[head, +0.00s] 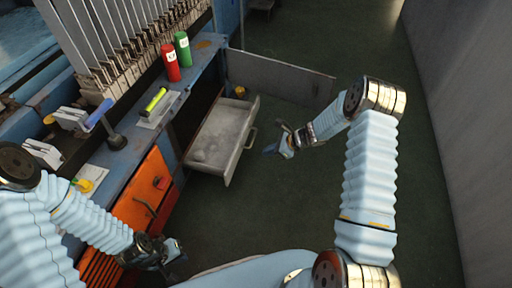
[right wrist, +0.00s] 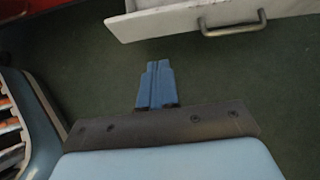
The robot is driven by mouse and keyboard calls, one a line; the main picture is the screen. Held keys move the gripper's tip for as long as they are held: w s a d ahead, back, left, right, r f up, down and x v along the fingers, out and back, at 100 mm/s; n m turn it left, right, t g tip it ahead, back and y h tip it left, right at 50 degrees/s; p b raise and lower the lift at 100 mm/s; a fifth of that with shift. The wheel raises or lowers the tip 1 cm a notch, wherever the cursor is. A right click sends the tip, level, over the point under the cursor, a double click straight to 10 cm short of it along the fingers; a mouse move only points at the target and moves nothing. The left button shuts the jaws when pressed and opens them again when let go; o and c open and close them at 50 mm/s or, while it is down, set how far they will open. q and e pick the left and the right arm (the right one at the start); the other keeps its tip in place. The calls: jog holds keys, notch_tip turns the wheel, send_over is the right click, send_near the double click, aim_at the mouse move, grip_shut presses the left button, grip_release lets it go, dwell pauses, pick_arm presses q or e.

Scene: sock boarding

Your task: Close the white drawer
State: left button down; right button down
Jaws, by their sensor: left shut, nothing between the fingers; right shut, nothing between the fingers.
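The white drawer (head: 222,137) is pulled out from the blue bench and looks empty inside, apart from a small lump at its near end. Its front panel faces right and carries a metal handle (head: 251,136). In the right wrist view the drawer's front (right wrist: 165,20) and handle (right wrist: 233,24) show at the top right. My right gripper (head: 271,149) is shut and empty, just right of the drawer front and apart from it; its closed blue fingers (right wrist: 156,82) show below the drawer. My left gripper (head: 178,254) is shut and empty, low, near the orange cabinet.
An open grey door (head: 280,78) stands behind the drawer. An orange cabinet (head: 145,195) with a handle is left of it. Red (head: 170,63) and green (head: 183,50) cans stand on the bench top. The green floor (head: 420,150) at right is clear.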

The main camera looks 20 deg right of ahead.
jog(key=b, duration=0.1)
send_near(235, 158)
notch_tip(235, 158, down, 3)
jog(key=a, duration=0.1)
jog(key=w, duration=0.1)
jog(key=a, duration=0.1)
jog(key=shift+w+a+f, duration=0.25)
jog(key=shift+a, duration=0.15)
jog(key=shift+w+a, duration=0.3)
jog(key=shift+a, duration=0.15)
